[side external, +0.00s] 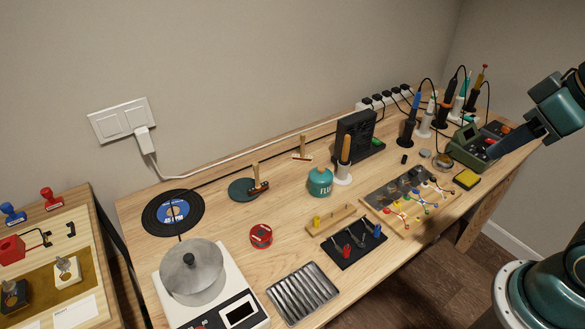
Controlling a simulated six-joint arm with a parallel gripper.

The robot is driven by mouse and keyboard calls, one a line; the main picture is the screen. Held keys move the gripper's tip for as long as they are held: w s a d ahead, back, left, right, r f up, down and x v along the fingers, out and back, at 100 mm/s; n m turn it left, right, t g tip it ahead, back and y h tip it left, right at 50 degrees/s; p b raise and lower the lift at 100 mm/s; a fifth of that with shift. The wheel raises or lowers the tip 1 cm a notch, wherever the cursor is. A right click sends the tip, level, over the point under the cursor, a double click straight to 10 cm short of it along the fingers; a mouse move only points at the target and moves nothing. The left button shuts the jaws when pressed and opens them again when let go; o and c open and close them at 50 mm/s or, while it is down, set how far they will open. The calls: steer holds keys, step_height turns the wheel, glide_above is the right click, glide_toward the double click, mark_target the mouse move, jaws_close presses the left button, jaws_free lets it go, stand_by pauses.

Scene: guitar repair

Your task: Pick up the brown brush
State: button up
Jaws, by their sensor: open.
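A small tool with a wooden handle and a dark reddish-brown head (258,184), which looks like the brown brush, rests on a dark teal round pad left of the middle of the table. A similar wooden-handled tool with a paler head (302,150) stands farther back, near the wall. My gripper (508,143) is at the far right, over the green instrument box and far from both tools. It is open. Its fingers are seen edge-on, and I see nothing held between them.
A teal flux pot (320,182), a wooden handle in a white stand (344,165) and a black upright box (355,135) lie between my gripper and the tools. Soldering irons (409,125) with cables stand at back right. A metal pot (191,272) is at front left.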

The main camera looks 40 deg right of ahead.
steer(key=n+g, duration=0.6)
steer(key=n, duration=1.2)
glide_above(348, 136)
step_height(348, 136, down, 13)
steer(key=shift+f, duration=0.1)
steer(key=shift+f, duration=4.25)
steer(key=shift+f, duration=0.1)
